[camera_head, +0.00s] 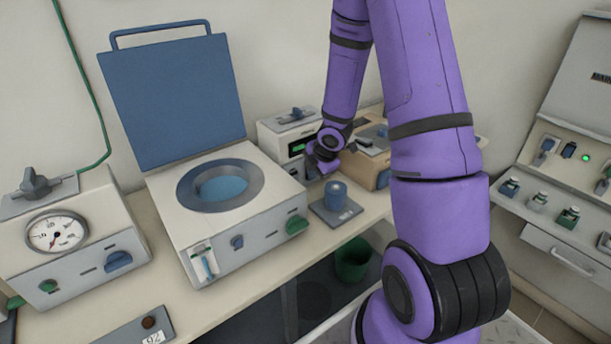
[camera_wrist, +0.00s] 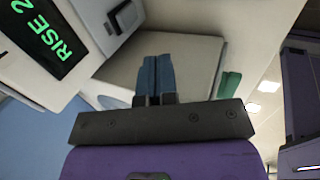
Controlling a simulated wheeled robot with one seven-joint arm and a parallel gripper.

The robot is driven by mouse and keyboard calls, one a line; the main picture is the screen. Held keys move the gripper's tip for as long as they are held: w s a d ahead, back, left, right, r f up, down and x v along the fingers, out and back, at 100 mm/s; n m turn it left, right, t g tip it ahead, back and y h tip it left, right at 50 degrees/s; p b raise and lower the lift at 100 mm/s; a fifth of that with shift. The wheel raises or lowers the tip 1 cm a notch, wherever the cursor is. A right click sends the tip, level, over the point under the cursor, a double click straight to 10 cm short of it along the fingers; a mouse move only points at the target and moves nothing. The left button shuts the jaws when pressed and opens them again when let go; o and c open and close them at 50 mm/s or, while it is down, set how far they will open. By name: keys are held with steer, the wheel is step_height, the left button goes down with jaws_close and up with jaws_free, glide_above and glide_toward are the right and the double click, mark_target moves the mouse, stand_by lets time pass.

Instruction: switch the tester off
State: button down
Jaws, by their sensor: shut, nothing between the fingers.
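A pale box with a green-lit display (camera_head: 297,147) stands at the back of the bench, right of the open-lidded furnace; I take it for the tester. In the wrist view its grey front panel (camera_wrist: 90,32) fills the upper left, with a lit display reading "RISE 2" (camera_wrist: 45,38), cut off by the edge. A dark rocker switch (camera_wrist: 125,15) sits beside the display; its position is unclear. My gripper (camera_head: 322,156) is in front of the box. In the wrist view its blue fingers (camera_wrist: 156,75) are together and empty, apart from the switch.
The furnace (camera_head: 225,225) with raised blue lid (camera_head: 175,100) stands left of the tester. A blue cup (camera_head: 336,195) stands on a small plate close below my gripper. A wooden-sided box (camera_head: 372,172) is on the right. A gauge unit (camera_head: 70,240) stands far left.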

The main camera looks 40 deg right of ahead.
mark_target(297, 176)
steer(key=x, duration=0.9)
steer(key=shift+f, duration=0.1)
steer(key=shift+w, duration=2.1)
steer(key=shift+w+r, duration=0.35)
steer(key=shift+w, duration=0.05)
steer(key=shift+r, duration=0.75)
